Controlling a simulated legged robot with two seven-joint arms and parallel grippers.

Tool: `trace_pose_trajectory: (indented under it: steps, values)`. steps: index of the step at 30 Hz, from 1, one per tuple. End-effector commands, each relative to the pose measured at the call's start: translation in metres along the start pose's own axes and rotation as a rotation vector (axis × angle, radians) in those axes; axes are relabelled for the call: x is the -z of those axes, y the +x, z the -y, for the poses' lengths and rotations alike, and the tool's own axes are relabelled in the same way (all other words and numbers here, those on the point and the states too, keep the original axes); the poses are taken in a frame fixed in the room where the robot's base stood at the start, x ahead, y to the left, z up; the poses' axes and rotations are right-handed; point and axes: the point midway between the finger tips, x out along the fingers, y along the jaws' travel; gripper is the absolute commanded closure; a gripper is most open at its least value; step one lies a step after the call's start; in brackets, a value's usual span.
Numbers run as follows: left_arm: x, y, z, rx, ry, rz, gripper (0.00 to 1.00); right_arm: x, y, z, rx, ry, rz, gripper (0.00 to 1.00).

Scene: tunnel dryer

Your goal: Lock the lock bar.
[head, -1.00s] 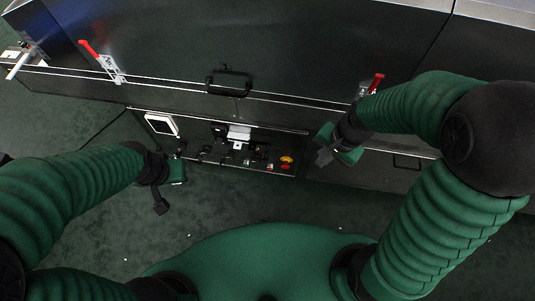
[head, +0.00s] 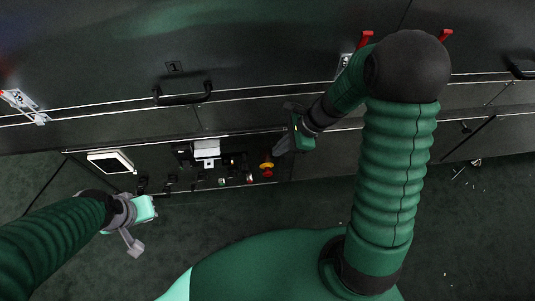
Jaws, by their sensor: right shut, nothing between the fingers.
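Two red-handled levers stand on the dark machine front at the right: the left one (head: 366,40) has a white label plate behind my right arm, and the right one (head: 446,37) stands beyond my elbow. Another white lever plate (head: 24,106) is at the far left, its red handle mostly cut off by the picture edge. Which part is the lock bar I cannot tell. My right gripper (head: 281,147) is shut and empty, in front of the machine just right of the yellow and red knob. My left gripper (head: 134,240) hangs low left, clear of the machine; its finger gap cannot be made out.
A control panel holds a white screen (head: 110,162), a white box (head: 206,149), small switches and a yellow and red knob (head: 266,168). A black handle (head: 184,94) is on the cover above. Another handle (head: 522,69) is at the far right. Green floor lies below.

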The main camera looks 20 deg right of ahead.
Motion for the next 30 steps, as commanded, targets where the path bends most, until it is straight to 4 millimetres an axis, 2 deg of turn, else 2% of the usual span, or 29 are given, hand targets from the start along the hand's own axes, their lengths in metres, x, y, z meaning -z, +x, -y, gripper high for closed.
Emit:
trace_pose_trajectory:
  steps: [1,12,15,21,30]
  values:
    - [-0.002,0.009,0.000,0.000,0.000,0.000,1.00,0.003,0.014,-0.001,-0.002,0.000,0.000,1.00]
    - [-0.012,0.051,0.000,0.000,0.000,0.001,1.00,0.004,0.095,-0.001,-0.003,-0.002,-0.001,1.00]
    - [-0.013,0.056,0.000,0.000,0.000,0.001,1.00,-0.008,0.108,0.000,-0.001,-0.005,-0.001,1.00]
    - [-0.015,0.061,0.000,0.000,0.000,0.001,1.00,-0.019,0.120,0.000,0.000,-0.002,0.000,1.00]
    - [-0.014,0.060,0.000,0.000,0.000,0.000,1.00,-0.020,0.120,0.000,0.001,-0.001,-0.001,1.00]
